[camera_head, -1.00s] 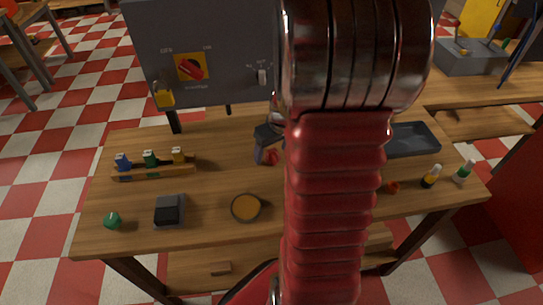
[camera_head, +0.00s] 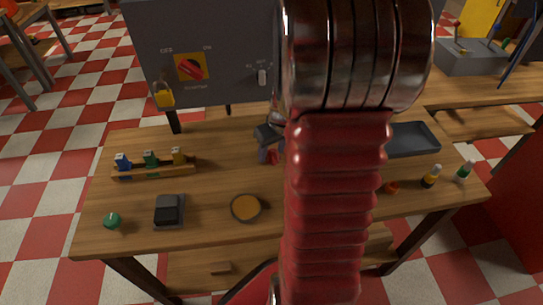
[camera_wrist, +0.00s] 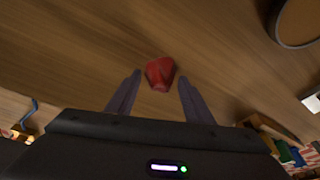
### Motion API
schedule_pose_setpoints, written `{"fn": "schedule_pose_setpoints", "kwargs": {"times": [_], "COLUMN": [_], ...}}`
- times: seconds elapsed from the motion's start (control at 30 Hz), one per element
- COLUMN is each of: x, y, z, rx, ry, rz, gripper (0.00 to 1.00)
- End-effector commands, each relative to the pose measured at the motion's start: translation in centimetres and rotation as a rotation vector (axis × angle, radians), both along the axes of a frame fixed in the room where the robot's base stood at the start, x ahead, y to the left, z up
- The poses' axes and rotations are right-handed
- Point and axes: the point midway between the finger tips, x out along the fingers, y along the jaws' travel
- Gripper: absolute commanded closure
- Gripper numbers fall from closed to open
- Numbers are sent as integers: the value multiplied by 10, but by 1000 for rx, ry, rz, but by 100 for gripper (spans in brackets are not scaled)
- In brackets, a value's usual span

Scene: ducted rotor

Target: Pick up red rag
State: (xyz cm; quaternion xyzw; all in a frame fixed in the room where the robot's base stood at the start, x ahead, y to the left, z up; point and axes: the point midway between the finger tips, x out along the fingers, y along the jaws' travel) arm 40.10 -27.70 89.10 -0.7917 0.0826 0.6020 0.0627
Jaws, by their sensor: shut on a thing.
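The red rag (camera_wrist: 160,73) is a small crumpled red piece between the fingertips of my gripper (camera_wrist: 160,77) in the wrist view. In the head view the rag (camera_head: 273,158) shows as a small red patch by my gripper (camera_head: 271,152), over the middle of the wooden table. My gripper is shut on the rag, with one dark finger on each side of it. My red arm hides part of the gripper and the table in the head view. I cannot tell whether the rag is clear of the tabletop.
The wooden table (camera_head: 218,160) also holds a rack (camera_head: 153,172) of small coloured items, a dark box (camera_head: 169,210), a round orange-topped dish (camera_head: 246,208), a green object (camera_head: 112,220), a dark tray (camera_head: 412,139) and two small bottles. A grey switch panel stands behind.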

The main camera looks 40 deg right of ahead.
Motion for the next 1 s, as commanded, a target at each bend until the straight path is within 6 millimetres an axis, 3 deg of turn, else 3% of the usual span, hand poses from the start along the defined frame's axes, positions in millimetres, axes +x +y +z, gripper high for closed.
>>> {"fn": "schedule_pose_setpoints", "kwargs": {"times": [0.13, 0.53, 1.0], "x": [0, 1, 1], "y": [0, 0, 0], "z": [0, 11, 86], "rx": [0, -2, -3], "ry": [0, -3, -3], "rz": [0, 1, 0], "gripper": [75, 75, 75]}}
